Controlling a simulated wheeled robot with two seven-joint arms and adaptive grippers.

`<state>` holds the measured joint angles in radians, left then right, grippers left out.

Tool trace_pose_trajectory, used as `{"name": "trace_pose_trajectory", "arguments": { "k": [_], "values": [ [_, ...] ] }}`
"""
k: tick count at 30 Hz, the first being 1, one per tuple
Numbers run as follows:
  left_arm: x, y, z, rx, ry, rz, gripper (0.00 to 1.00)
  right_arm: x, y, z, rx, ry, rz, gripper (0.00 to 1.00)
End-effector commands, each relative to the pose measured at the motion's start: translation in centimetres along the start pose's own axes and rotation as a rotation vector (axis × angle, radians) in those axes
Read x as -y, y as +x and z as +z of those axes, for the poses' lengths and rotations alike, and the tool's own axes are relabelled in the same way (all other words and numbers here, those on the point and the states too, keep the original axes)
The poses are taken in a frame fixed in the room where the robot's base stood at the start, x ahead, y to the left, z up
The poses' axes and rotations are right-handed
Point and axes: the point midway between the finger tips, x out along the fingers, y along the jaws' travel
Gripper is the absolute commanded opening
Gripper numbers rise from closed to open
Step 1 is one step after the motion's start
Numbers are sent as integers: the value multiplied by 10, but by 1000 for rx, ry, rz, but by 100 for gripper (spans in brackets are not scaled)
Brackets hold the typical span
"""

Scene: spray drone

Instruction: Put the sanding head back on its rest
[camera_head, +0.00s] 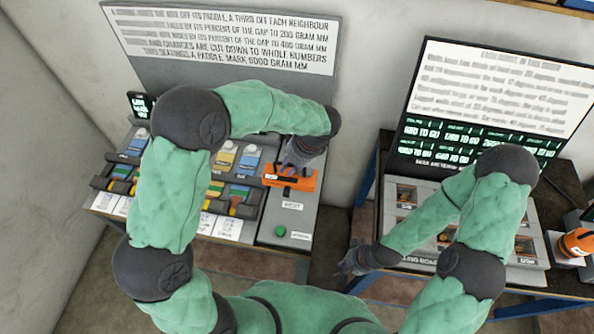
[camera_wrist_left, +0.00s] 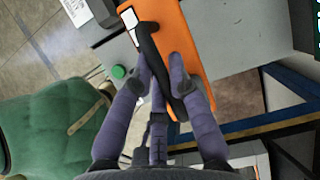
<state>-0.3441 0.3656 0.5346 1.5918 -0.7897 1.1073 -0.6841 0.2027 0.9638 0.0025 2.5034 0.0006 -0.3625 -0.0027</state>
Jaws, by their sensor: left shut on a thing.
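The orange tool with a black handle, which I take as the sanding head (camera_head: 290,179), is over the right part of the left bench. My left gripper (camera_head: 291,167) reaches it from above and is shut on it. In the left wrist view, the purple-grey fingers of my left gripper (camera_wrist_left: 157,58) close around the black handle, with the orange body (camera_wrist_left: 192,38) behind. A small white label plate (camera_head: 292,206) is just in front of it; I cannot tell whether the head touches the surface. My right gripper (camera_head: 356,262) hangs between the benches, its fingers unclear.
A green button (camera_head: 280,231) is on the grey panel (camera_head: 302,219) in front of the tool. Coloured cards and paddles (camera_head: 222,158) fill the left bench. A grey tray (camera_head: 525,215) is on the right bench, with another orange device (camera_head: 577,243) at its right.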

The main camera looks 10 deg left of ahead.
Motion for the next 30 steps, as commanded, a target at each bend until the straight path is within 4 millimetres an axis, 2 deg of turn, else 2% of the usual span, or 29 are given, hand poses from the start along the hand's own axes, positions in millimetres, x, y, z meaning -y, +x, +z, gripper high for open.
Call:
{"name": "trace_pose_trajectory", "arguments": {
  "k": [3, 10, 17, 25, 30],
  "values": [
    [14, 18, -14, 1, 0, 3, 0, -1, 3, 0, 0, 0, 0, 0],
    [34, 37, -29, 1, 0, 0, 0, -2, 5, 0, 0, 0, 0, 0],
    [40, 44, -34, 1, 0, 0, 0, -2, 5, 0, 0, 0, 0, 0],
    [42, 72, -47, 1, 1, 0, 0, -3, 9, 0, 0, 0, 0, 0],
    [43, 73, -47, 0, 0, -2, 0, -3, 8, 0, 0, 0, 0, 0]
  ]
}}
